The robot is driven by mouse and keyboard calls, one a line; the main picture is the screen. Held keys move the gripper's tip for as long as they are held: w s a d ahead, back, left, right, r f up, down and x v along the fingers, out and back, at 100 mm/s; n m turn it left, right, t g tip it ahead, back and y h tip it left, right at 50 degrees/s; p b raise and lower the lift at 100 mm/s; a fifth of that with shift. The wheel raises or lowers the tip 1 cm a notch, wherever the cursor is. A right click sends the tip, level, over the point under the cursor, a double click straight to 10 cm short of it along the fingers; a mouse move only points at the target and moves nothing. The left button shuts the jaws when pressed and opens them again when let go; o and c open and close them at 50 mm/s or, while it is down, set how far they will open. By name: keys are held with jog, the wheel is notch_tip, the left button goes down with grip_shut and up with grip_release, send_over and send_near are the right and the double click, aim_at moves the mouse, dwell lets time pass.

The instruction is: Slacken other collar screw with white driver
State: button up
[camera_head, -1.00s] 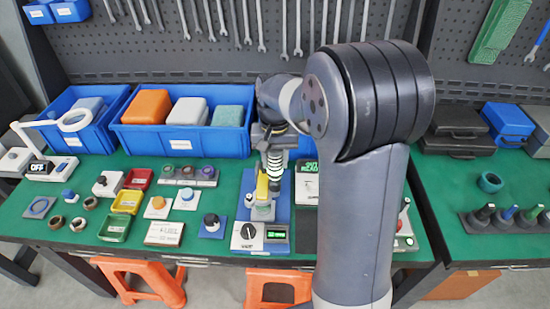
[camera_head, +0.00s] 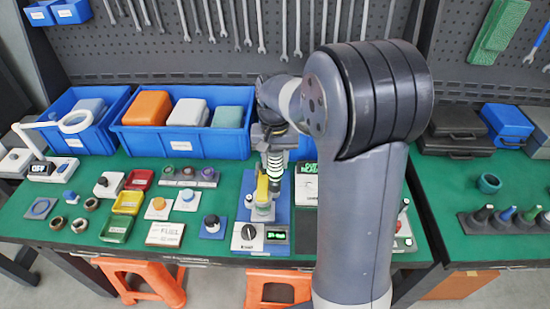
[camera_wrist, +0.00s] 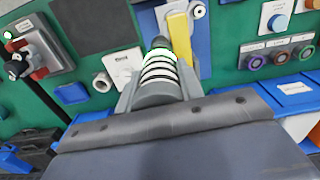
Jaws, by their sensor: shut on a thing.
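My gripper (camera_wrist: 162,88) is shut on the white driver (camera_wrist: 158,66), whose handle has white and black rings. The driver stands roughly upright in the head view (camera_head: 275,163), over the blue test stand (camera_head: 281,213). A yellow part (camera_head: 262,190) stands upright on the stand, just in front of and beside the driver; it also shows in the wrist view (camera_wrist: 179,37). The driver's tip and the collar screws are hidden or too small to make out, so I cannot tell whether they touch.
A dial box (camera_head: 247,236) with a lit green display stands at the stand's front. Blue bins (camera_head: 182,140) are behind to the left. Coloured trays (camera_head: 128,202), rings and knobs lie left. My arm hides the bench to the right.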

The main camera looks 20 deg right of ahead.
jog(key=shift+w+r+p, duration=0.1)
jog(key=shift+r+p, duration=2.4)
jog(key=shift+r, duration=0.95)
